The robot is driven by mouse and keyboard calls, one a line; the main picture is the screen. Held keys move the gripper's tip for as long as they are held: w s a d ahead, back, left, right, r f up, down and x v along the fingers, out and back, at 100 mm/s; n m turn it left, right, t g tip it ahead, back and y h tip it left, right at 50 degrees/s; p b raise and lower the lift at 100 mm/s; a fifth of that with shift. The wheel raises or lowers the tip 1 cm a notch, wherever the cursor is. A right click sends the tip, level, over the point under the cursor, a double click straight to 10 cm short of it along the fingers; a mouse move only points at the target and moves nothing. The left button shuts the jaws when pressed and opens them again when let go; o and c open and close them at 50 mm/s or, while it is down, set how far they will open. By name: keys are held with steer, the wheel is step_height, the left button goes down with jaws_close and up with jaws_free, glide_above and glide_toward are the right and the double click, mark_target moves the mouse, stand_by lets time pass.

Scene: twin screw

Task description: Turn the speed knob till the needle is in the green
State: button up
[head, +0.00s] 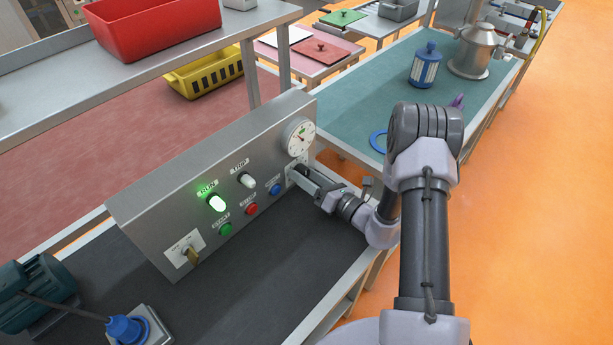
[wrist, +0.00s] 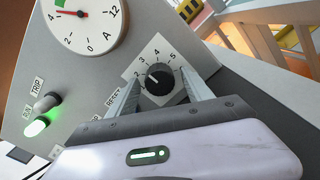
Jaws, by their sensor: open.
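The speed knob (wrist: 160,84) is black with a white mark, on a white numbered plate (wrist: 141,62) in the wrist view. The mark points left, toward the low numbers. My gripper (wrist: 161,76) is open, one finger on each side of the knob; I cannot tell whether they touch it. The round gauge (wrist: 92,30) is at the upper left; its red needle points near the 4, with a green band just beside it. In the head view the gauge (head: 300,137) sits above my gripper (head: 297,174), which hides the knob.
The grey panel (head: 150,218) has a lit green RUN lamp (head: 217,203), a TRIP lamp (head: 246,180), green (head: 225,229), red (head: 252,209) and blue (head: 275,189) buttons, and a key switch (head: 187,253). A motor (head: 35,290) stands at the lower left.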

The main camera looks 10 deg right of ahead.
steer(key=shift+d, duration=0.1)
steer(key=p+v, duration=0.2)
steer(key=v, duration=1.5)
steer(key=shift+s, duration=0.2)
